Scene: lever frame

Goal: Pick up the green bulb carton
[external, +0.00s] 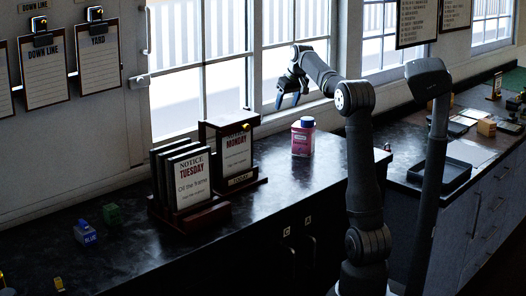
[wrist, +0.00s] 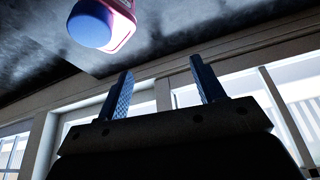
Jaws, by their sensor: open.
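A small green box (external: 112,213), which looks like the green bulb carton, stands on the dark counter at the left in the external view. It is not in the wrist view. My gripper (external: 288,98) is raised near the window, far to the right of the green box and above the counter. In the wrist view my gripper (wrist: 165,92) has its two fingers spread apart with nothing between them.
A blue box (external: 85,233) stands just left of the green one. Notice cards (external: 183,178) in a rack and a wooden card stand (external: 238,155) stand between the green box and my arm. A pink bottle with a blue cap (external: 302,140) stands below my gripper, also in the wrist view (wrist: 98,22).

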